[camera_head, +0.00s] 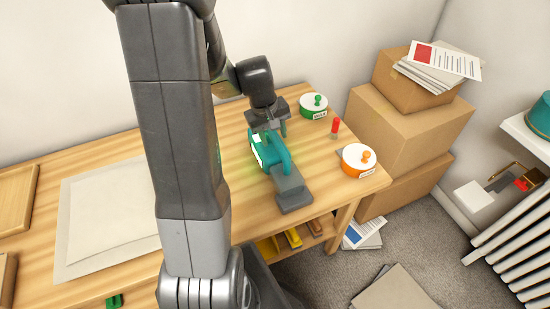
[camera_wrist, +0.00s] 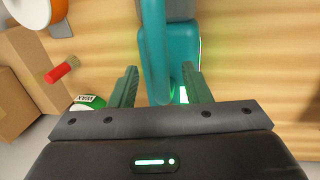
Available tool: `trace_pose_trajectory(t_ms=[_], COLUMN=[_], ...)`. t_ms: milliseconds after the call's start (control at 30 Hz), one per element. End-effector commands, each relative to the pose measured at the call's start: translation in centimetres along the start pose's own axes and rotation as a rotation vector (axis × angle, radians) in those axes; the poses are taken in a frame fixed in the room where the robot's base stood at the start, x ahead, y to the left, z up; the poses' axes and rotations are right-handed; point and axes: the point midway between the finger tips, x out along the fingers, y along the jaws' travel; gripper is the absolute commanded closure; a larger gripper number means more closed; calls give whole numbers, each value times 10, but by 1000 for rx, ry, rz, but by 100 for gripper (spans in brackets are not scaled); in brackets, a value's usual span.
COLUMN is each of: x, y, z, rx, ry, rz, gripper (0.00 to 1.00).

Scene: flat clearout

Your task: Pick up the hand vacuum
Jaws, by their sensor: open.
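The hand vacuum (camera_head: 270,152) is teal with a dark grey nozzle (camera_head: 291,188). It lies on the wooden table, with its nozzle toward the table's front edge. My gripper (camera_head: 268,131) is over its back end. In the wrist view, the teal handle and body of the vacuum (camera_wrist: 154,50) extend between and beyond the two fingers of my gripper (camera_wrist: 156,88). The fingers stand apart on either side of the handle, with gaps visible. The back end of the vacuum is hidden by my gripper's palm.
A pale sheet or board (camera_head: 105,220) lies at left. Stacked cardboard boxes (camera_head: 408,128) stand beyond the table's right end.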

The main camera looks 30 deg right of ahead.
Motion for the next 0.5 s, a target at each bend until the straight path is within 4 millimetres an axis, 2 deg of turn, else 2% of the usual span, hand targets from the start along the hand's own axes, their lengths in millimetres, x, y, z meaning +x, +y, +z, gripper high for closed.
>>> trace_pose_trajectory(t_ms=[100, 200, 500], x=[17, 25, 28], y=[0, 0, 0], z=[1, 1, 0], rx=[-1, 0, -1], ry=[-3, -1, 0], rz=[-1, -1, -1], gripper=[56, 56, 58])
